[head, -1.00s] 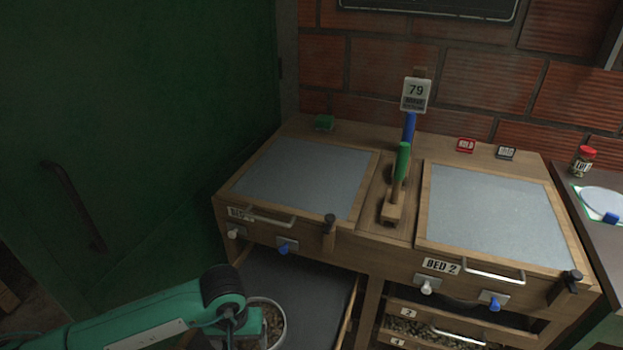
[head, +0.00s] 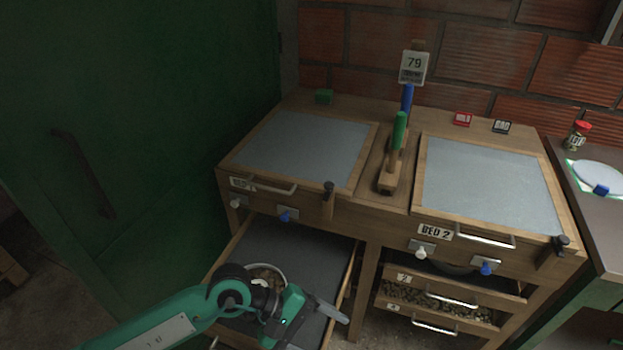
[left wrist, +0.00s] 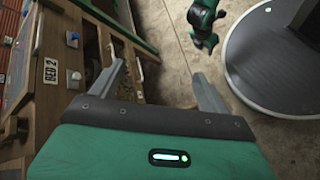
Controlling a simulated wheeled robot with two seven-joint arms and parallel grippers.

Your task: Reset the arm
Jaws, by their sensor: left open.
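My left arm comes in from the lower left in the head view. Its gripper (head: 325,312) hangs over an open drawer (head: 290,245) under the left bed, pointing right. In the left wrist view the two grey fingers of my left gripper (left wrist: 160,82) stand wide apart with nothing between them. A round bowl (head: 268,278) with grainy contents sits in the drawer, partly hidden behind my left arm. My right gripper does not show in the head view. A green and black robot part (left wrist: 205,22) shows in the left wrist view; I cannot tell its jaw state.
The wooden bench holds two grey bed lids, the left (head: 305,148) and the right (head: 485,185). Drawers of grainy material (head: 430,295) are below Bed 2. A green door (head: 130,130) is at left.

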